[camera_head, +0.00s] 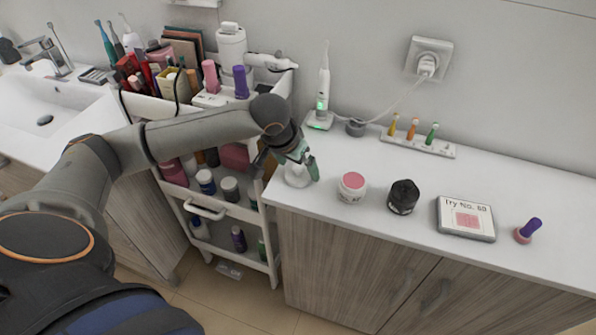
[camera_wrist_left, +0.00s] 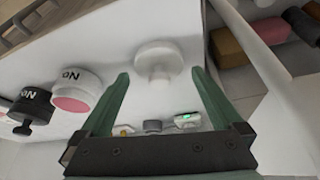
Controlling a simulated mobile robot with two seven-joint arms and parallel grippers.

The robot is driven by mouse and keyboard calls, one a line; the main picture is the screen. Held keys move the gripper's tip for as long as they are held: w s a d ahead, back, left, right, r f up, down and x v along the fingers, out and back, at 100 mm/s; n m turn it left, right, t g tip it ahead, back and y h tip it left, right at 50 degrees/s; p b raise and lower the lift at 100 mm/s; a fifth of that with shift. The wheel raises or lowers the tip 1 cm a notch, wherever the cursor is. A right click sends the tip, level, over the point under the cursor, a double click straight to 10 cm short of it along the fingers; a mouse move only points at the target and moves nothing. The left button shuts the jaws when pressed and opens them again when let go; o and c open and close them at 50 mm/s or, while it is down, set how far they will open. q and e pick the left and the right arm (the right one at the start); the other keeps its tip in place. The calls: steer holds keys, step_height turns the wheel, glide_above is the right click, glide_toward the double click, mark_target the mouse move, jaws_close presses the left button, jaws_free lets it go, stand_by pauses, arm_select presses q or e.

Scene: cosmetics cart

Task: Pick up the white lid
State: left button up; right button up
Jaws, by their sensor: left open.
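The white lid (camera_head: 296,181), a round disc with a raised stem, rests on the white counter near its left front corner. It also shows in the left wrist view (camera_wrist_left: 158,58), between and beyond the fingertips. My left gripper (camera_head: 302,160) is open and empty, just above the lid and partly in front of it. In the left wrist view, its two green fingers (camera_wrist_left: 158,85) are spread on either side of the lid, with no clear contact. My right gripper is not in view.
A pink-topped white jar (camera_head: 352,188) and a black-lidded jar (camera_head: 403,197) stand right of the lid. A tablet (camera_head: 465,219) and purple-capped bottle (camera_head: 528,230) are farther right. A charging toothbrush (camera_head: 322,90) stands behind. The loaded cart (camera_head: 208,212) is left.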

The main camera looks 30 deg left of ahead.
arm_select(q)
steer(key=shift+w+f, duration=0.15)
steer(key=shift+f, duration=0.15)
steer(key=shift+c, duration=0.2)
